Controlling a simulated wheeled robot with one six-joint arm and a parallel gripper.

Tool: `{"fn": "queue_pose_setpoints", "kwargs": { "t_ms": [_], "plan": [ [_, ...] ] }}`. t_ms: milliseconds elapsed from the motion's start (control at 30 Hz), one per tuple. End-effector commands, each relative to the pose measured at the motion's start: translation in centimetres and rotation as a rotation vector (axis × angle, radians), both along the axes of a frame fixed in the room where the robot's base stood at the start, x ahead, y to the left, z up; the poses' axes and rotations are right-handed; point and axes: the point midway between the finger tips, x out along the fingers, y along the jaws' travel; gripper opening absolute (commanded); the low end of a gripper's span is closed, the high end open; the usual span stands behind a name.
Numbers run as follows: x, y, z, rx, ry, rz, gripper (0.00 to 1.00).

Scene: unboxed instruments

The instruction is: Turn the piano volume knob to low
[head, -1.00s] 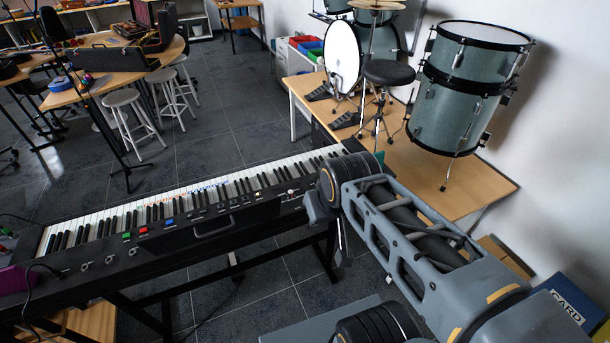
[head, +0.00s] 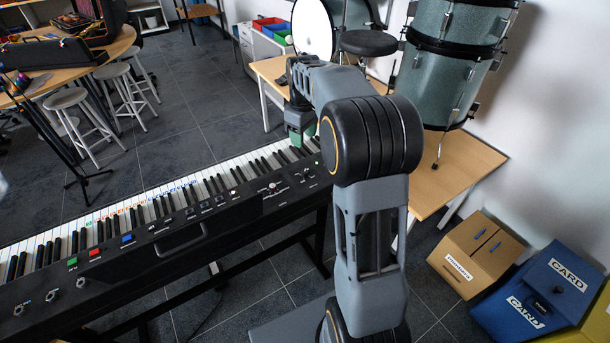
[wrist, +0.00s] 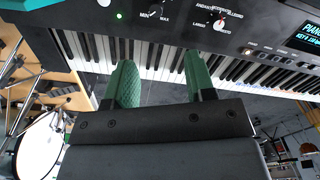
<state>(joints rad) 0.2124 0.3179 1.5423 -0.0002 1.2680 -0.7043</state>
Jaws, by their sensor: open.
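The piano (head: 170,240) is a black keyboard on a stand, running from the lower left to the middle. In the wrist view, a small dark knob (wrist: 155,9) marked MIN and MAX sits on its panel near a lit green light; I cannot tell where it points. My gripper (wrist: 160,60) is open and empty, its two green fingers apart over the piano keys (wrist: 155,52), short of the knob in the picture. In the head view, my gripper (head: 299,136) is above the right end of the keyboard, partly hidden by my arm.
Another knob (wrist: 219,22) with tempo labels is right of the volume knob in the wrist view, with buttons and a lit display (wrist: 305,35) beyond. A drum set (head: 450,60) stands behind right. Boxes (head: 478,255) lie on the floor at right.

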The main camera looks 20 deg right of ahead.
Motion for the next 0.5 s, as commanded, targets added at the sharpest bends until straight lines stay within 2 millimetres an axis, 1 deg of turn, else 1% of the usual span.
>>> {"fn": "queue_pose_setpoints", "kwargs": {
  "t_ms": [33, 100, 167, 267, 500],
  "plan": [
    [0.3, -0.3, -0.8, 0.001, 0.008, 0.006, 0.50],
    [0.6, -0.6, -1.5, 0.003, 0.014, 0.014, 0.50],
    [0.7, -0.7, -2.2, 0.004, 0.016, 0.017, 0.50],
    [0.6, -0.7, -3.9, 0.004, 0.017, 0.017, 0.50],
    [0.6, -0.7, -8.5, 0.004, 0.017, 0.016, 0.50]
  ]
}}
